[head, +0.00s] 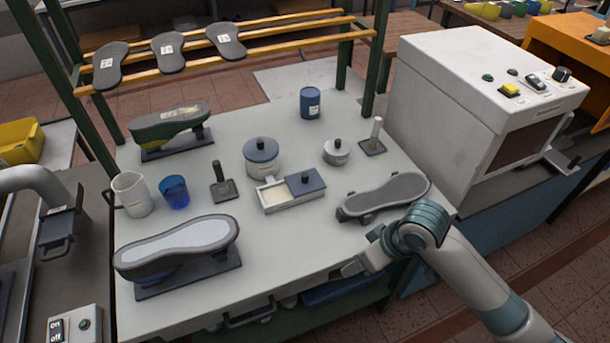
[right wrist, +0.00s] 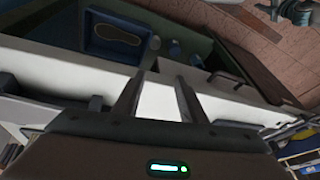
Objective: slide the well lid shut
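The well (head: 278,200) is a small white rectangular box in the middle of the table. Its blue-grey lid (head: 306,182) with a dark knob covers the right part, and the left part is open, showing a pale inside. My right gripper (head: 353,268) is near the table's front edge, to the right and in front of the well, and apart from it. In the right wrist view its two fingers (right wrist: 157,82) are spread with nothing held between them; the well cannot be made out there. My left gripper is not in view.
A round blue-lidded pot (head: 262,160) stands just behind the well. A grey shoe sole on a stand (head: 385,195) lies to the right. A last with a white sole (head: 178,248) is at front left. The table (head: 290,245) is clear in front of the well.

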